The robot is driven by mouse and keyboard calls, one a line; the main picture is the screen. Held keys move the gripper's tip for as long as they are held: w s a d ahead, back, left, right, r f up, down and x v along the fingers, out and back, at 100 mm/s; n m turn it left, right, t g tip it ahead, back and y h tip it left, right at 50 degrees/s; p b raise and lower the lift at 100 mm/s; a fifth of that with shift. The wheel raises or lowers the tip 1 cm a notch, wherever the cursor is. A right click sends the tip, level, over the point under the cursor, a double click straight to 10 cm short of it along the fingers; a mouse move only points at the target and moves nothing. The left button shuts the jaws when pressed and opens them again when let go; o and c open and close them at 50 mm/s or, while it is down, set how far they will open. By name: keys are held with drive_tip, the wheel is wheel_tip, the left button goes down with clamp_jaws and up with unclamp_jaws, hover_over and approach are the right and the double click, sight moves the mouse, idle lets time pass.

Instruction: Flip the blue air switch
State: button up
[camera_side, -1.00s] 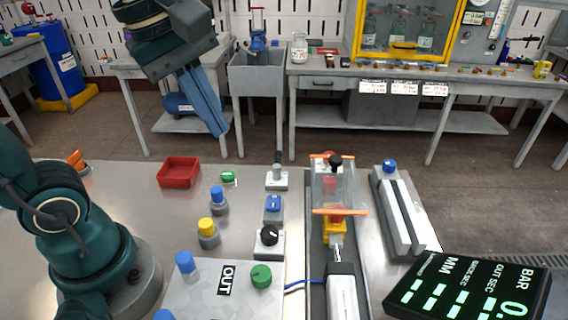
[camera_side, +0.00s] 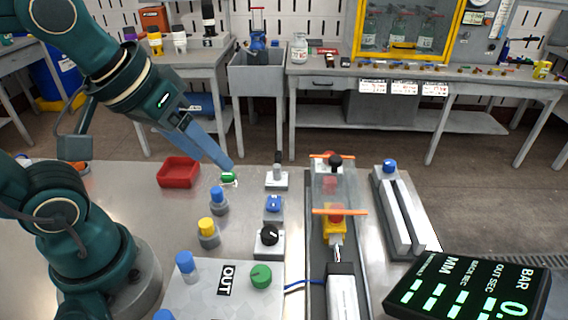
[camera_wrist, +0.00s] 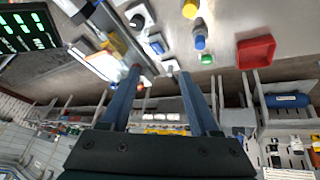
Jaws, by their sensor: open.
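The blue air switch (camera_side: 273,204) is a small blue rocker on a grey block, standing on the metal table between a black knob and a white toggle unit. In the wrist view the switch (camera_wrist: 156,43) shows just beyond my fingertips, near the middle top. My gripper (camera_side: 228,167) points down and to the right, its blue fingers apart from the switch, to its upper left in the side view. In the wrist view my gripper (camera_wrist: 158,72) has its two fingers spread with nothing held between them.
A green button (camera_side: 228,178) appears right by my fingertips. A red tray (camera_side: 179,172), blue knob (camera_side: 218,199) and yellow knob (camera_side: 207,228) stand left of the switch. The black knob (camera_side: 268,237) and toggle unit (camera_side: 277,178) flank it. A conveyor with a clear guard (camera_side: 338,185) is right.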

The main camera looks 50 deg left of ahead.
drive_tip(key=w+n+g, duration=0.1)
drive_tip(key=w+n, duration=0.2)
drive_tip(key=w, duration=0.2)
drive_tip(key=n+g, duration=0.3)
drive_tip(key=g, duration=0.1)
hover_over(273, 205)
drive_tip(key=f, duration=0.8)
drive_tip(key=shift+w+f, duration=0.15)
drive_tip(key=shift+w, duration=0.1)
drive_tip(key=shift+g, duration=0.4)
drive_tip(key=f, duration=0.5)
drive_tip(key=shift+s+f, duration=0.25)
drive_tip(key=shift+f, duration=0.95)
